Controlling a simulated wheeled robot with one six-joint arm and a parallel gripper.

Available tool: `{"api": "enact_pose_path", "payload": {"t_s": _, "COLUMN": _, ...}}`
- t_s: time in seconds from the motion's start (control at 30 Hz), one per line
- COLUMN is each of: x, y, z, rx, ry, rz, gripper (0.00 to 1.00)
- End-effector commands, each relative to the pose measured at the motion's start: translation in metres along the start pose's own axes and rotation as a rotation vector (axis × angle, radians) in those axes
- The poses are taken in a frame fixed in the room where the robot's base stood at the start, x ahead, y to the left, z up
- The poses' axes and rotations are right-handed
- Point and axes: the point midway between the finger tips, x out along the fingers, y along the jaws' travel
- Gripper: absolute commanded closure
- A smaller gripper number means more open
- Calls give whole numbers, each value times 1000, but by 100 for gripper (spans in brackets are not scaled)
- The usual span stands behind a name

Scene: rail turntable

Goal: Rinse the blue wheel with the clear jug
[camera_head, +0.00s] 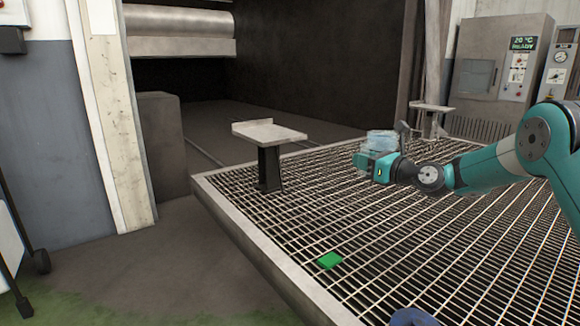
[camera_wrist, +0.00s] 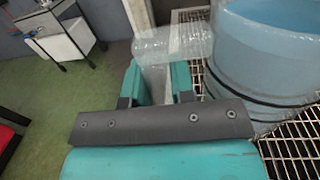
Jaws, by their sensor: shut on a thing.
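My gripper (camera_head: 378,168) is stretched out over the grated deck and is shut on the clear jug (camera_head: 382,140). In the wrist view my gripper's fingers (camera_wrist: 157,82) close on the jug's clear handle, and the jug's large pale-blue, see-through body (camera_wrist: 262,65) with dark bands is to the right. The jug looks about upright above the grating. A blue rounded thing (camera_head: 413,318), perhaps the blue wheel, shows at the bottom edge of the head view; most of it is cut off.
The grated deck (camera_head: 330,215) has a raised grey rim. A small pedestal table (camera_head: 270,132) stands on its left part, another stand (camera_head: 432,108) at the back. A control cabinet (camera_head: 497,65) is at the back right.

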Motion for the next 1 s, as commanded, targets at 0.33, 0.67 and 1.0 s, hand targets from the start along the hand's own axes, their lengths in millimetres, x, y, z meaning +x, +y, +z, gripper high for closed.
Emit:
{"api": "enact_pose_path", "payload": {"t_s": 0.33, "x": 0, "y": 0, "z": 112, "rx": -3, "ry": -4, "rz": 0, "gripper": 100}}
{"api": "enact_pose_path", "payload": {"t_s": 0.67, "x": 0, "y": 0, "z": 201, "rx": -3, "ry": -4, "rz": 0, "gripper": 100}}
{"api": "enact_pose_path", "payload": {"t_s": 1.0, "x": 0, "y": 0, "z": 254, "rx": -2, "ry": -3, "rz": 0, "gripper": 100}}
